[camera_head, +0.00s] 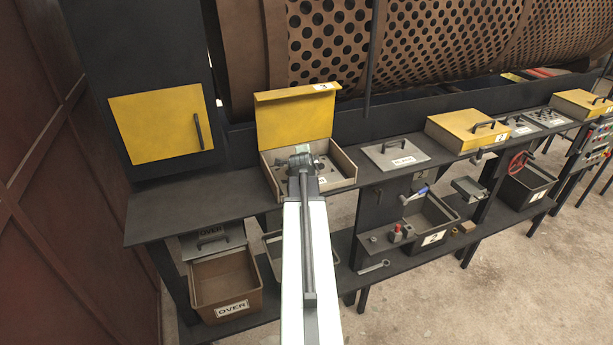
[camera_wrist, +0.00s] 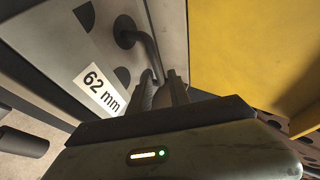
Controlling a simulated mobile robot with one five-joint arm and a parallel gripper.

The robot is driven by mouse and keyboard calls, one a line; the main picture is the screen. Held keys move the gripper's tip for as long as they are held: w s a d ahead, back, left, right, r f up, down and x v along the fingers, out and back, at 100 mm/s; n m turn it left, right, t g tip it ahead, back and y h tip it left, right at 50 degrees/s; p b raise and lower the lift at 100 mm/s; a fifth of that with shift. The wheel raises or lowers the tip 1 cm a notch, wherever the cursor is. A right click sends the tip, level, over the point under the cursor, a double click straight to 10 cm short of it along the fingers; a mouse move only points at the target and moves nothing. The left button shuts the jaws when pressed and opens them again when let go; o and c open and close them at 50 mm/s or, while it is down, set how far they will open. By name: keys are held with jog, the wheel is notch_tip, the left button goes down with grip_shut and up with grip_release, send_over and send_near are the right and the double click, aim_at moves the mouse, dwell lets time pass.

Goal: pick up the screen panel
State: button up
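The screen panel (camera_wrist: 150,20) is a grey plate with dark round holes, a curved dark bar handle and a "62 mm" label in the wrist view. In the head view a holed panel (camera_head: 328,168) lies in the open box with a raised yellow lid marked 3, partly hidden by my arm. My gripper (camera_wrist: 161,80) is at the handle, its two fingers apart with the handle's end between them. Whether they touch the handle is unclear. In the head view my gripper (camera_head: 303,160) is over the box, its fingers hidden.
The yellow lid (camera_head: 295,118) stands up behind the box. Below are bins, including one marked OVER (camera_head: 227,283).

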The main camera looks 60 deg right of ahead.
jog(key=b+x, duration=0.3)
jog(key=x, duration=0.3)
jog(key=shift+f, duration=0.2)
jog(key=shift+s+a+r, duration=0.15)
jog(key=shift+r, duration=0.05)
grip_shut()
dwell(0.9)
